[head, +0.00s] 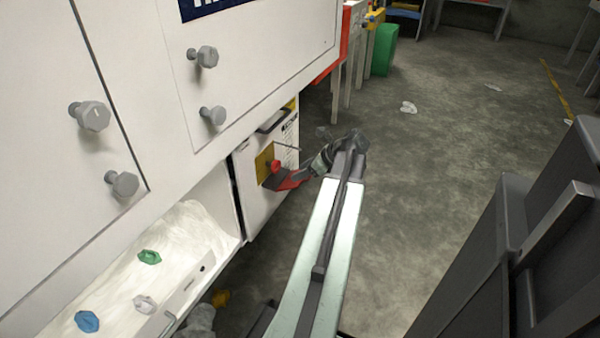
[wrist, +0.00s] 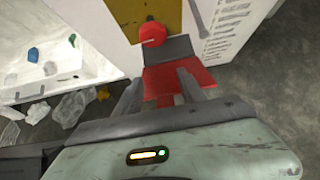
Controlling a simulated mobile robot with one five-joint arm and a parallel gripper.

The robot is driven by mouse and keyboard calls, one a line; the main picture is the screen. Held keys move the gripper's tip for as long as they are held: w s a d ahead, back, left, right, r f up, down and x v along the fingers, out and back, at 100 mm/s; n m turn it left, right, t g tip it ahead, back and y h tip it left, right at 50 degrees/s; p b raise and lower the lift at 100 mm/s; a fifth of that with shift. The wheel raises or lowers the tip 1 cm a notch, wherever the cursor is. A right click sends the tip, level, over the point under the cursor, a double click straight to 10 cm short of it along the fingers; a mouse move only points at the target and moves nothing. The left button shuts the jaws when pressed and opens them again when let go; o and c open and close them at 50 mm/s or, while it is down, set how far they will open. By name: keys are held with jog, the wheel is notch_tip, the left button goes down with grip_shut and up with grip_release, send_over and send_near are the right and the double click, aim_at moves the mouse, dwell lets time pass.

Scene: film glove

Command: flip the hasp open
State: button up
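The hasp (head: 285,180) is a dark and red flap that sticks out from a yellow plate (head: 264,162) on a white box. A round red knob (head: 276,166) sits on the plate by the flap. In the wrist view the flap's dark part (wrist: 168,50) lies below the knob (wrist: 152,33), with its red part (wrist: 163,82) nearer me. My gripper (wrist: 160,78) is open, its two fingers apart and overlapping the red part. I cannot tell whether they touch it. In the head view my arm hides most of the gripper.
The white box (head: 250,205) stands beneath a large white cabinet (head: 120,50) with grey knobs. A white tray (head: 130,290) with small coloured pieces is at lower left. Clear plastic scraps (wrist: 72,105) lie to the left in the wrist view. Concrete floor (head: 430,170) to the right is mostly clear.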

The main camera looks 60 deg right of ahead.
jog(key=shift+r, duration=0.1)
jog(key=p+v, duration=0.5)
jog(key=v, duration=0.2)
jog(key=shift+s+r, duration=0.2)
jog(key=shift+s, duration=0.1)
